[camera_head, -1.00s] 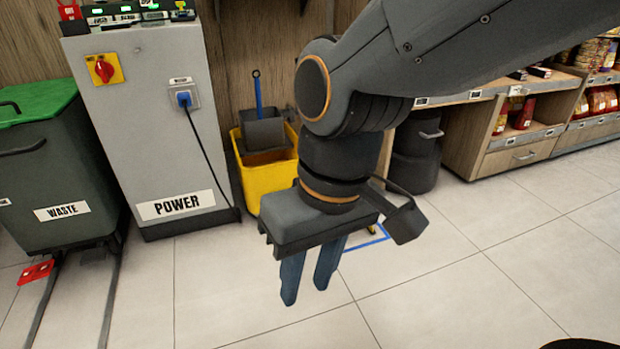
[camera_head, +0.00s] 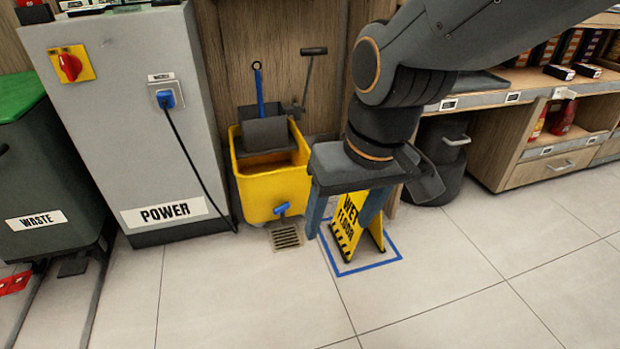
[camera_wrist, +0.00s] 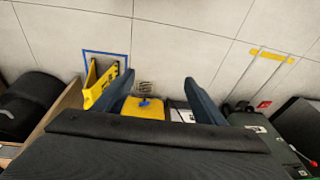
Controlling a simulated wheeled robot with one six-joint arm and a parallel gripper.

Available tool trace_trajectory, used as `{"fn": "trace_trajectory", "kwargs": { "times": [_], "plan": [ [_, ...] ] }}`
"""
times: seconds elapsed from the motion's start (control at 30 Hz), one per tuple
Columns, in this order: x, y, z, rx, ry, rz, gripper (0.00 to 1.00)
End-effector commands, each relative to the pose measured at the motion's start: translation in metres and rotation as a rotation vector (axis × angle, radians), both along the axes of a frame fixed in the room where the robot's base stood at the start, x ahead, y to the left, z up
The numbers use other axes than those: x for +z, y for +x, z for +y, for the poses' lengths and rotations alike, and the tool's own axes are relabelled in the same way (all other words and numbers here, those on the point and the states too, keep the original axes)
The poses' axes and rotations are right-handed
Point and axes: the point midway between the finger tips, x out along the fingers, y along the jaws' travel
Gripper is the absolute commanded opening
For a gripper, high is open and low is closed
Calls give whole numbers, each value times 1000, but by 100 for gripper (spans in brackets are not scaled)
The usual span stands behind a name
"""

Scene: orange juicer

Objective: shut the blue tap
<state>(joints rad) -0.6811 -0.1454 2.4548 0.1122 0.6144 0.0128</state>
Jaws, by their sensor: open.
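The blue tap (camera_head: 282,209) sits low on the front of the yellow mop bucket (camera_head: 268,188), above a floor drain (camera_head: 286,237). It also shows as a small blue shape in the wrist view (camera_wrist: 145,102), between my fingers in the picture. My gripper (camera_head: 339,232) is open and empty, with its two blue-grey fingers spread. In the head view it is to the right of the tap and in front of the wet floor sign. It does not touch the tap. Whether the tap is open or shut is too small to tell.
The yellow wet floor sign (camera_head: 347,228) stands inside a blue floor outline (camera_head: 377,264), partly behind my gripper. A grey power cabinet (camera_head: 120,120) and a green-lidded waste bin (camera_head: 38,180) are at the left. Shelves (camera_head: 510,150) are at the right. The front floor is clear.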

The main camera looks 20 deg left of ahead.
Motion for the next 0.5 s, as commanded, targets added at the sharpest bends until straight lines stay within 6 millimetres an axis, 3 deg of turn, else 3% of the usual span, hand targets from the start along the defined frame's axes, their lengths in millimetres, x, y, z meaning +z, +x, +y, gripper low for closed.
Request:
{"fn": "trace_trajectory", "kwargs": {
  "times": [0.03,0.2,0.5],
  "plan": [
    [-8,26,12,-2,6,-33,64],
    [-32,116,52,0,53,-180,64],
    [-93,255,119,38,160,-419,64]
  ]
}}
